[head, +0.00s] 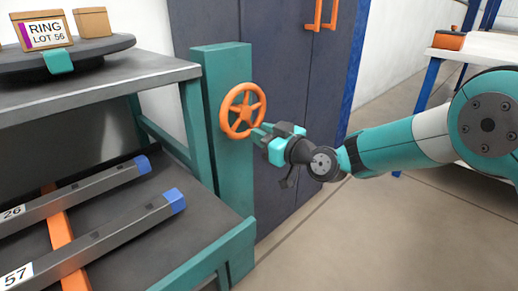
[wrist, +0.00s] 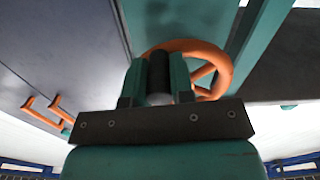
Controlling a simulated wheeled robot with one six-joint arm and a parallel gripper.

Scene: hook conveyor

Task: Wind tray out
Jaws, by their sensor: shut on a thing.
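An orange spoked handwheel (head: 231,111) is mounted on a teal post (head: 212,75) at the right end of the rack. The wheel also shows in the wrist view (wrist: 222,62), behind my fingers. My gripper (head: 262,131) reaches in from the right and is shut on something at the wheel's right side. In the wrist view a dark cylindrical handle (wrist: 158,75) sits between the fingers, so the grip appears to be on the wheel's handle. A dark round tray (head: 90,55) with a teal tab lies on the rack's upper shelf. Its link to the wheel is not visible.
A box marked RING LOT 56 (head: 42,31) and a plain box (head: 92,22) stand on the tray. Below are grey bars with blue ends (head: 110,235). A dark cabinet (head: 285,100) stands behind the wheel. Open floor (head: 320,240) lies in front.

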